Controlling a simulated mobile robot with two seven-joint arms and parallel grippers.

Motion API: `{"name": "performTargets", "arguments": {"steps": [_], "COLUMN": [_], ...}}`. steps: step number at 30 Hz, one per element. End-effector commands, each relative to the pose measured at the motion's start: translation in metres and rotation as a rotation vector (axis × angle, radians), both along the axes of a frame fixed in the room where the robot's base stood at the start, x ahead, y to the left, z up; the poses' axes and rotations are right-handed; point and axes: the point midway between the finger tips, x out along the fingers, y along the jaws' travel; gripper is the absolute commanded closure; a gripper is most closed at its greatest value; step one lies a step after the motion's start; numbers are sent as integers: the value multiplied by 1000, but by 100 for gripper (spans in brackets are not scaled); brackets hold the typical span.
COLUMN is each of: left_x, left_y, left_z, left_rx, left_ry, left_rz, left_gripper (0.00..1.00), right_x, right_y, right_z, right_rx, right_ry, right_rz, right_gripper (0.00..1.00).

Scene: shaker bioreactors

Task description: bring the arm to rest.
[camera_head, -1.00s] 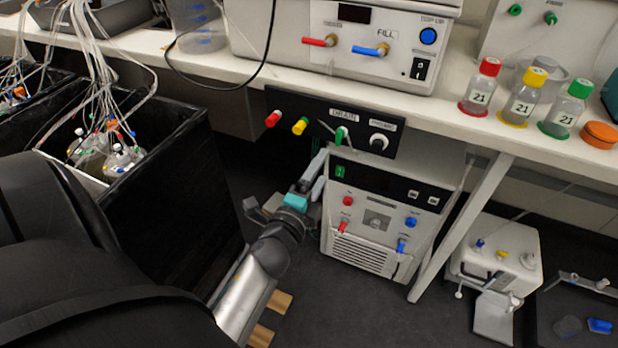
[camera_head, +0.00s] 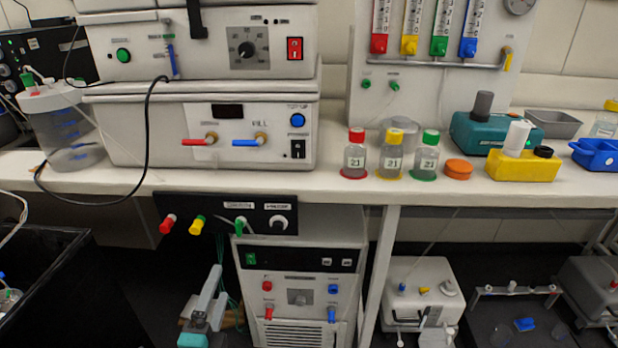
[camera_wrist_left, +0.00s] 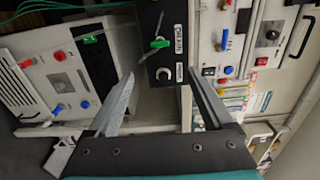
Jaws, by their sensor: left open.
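My left gripper (camera_head: 207,302) is low in the head view, in front of the bench and left of the white floor unit (camera_head: 300,290). In the left wrist view its two grey fingers (camera_wrist_left: 158,74) are spread apart with nothing between them. The black drain panel (camera_head: 262,213) hangs under the bench edge, above the gripper. Its green valve handle shows past the fingers in the left wrist view (camera_wrist_left: 159,44), apart from them. My right gripper is in neither view.
The bench (camera_head: 310,187) carries three capped bottles, an orange lid (camera_head: 458,169) and a yellow block (camera_head: 522,165). A black tub (camera_head: 75,290) stands at left. A small white device (camera_head: 418,290) stands under the bench, right of its leg (camera_head: 378,275).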

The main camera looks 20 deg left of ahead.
Motion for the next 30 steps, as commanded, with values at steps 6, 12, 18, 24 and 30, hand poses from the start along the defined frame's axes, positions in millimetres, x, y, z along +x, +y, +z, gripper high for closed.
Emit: {"name": "performTargets", "arguments": {"steps": [6, 12, 18, 24, 30], "left_x": [4, -3, -44, -119, -207], "left_y": [-10, -42, -70, -81, -66], "left_z": [-36, -138, -242, -330, -386], "left_rx": [-130, -479, -799, -1034, -1165], "left_ry": [51, 226, 452, 686, 865], "left_rz": [-16, -8, 89, 290, 563], "left_gripper": [15, 15, 15, 15, 15], "right_x": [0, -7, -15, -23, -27], "right_y": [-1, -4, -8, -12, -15], "right_z": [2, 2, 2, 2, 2], "right_rx": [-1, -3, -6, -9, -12], "right_ry": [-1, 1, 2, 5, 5], "right_rz": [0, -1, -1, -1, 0], "right_gripper": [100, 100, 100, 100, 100]}}
